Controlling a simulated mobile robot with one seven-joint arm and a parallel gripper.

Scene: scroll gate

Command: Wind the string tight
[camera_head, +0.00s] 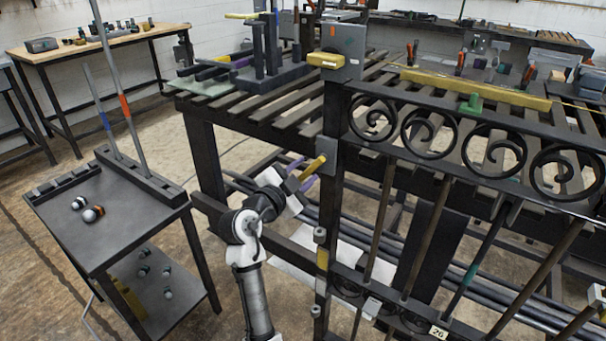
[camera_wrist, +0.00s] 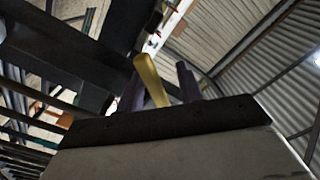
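A yellow handle (camera_head: 314,170) slants down and left from a grey plate (camera_head: 327,152) on the dark post at the gate's left end. My gripper (camera_head: 302,174) is at this handle, with one purple finger on each side of it. In the wrist view the yellow handle (camera_wrist: 151,80) stands between the two purple fingers (camera_wrist: 160,88), with a gap showing beside the right finger, so the fingers look open around it. A thin yellowish line, perhaps the string (camera_head: 580,104), runs along the top of the gate (camera_head: 455,147). I cannot tell how taut it is.
A yellow bar (camera_head: 475,88) and a green clip (camera_head: 471,104) sit above the gate's scrolls. A slatted bench (camera_head: 290,118) stands behind. A dark cart (camera_head: 110,215) with small knobs stands left of my arm. Floor between cart and bench is partly clear.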

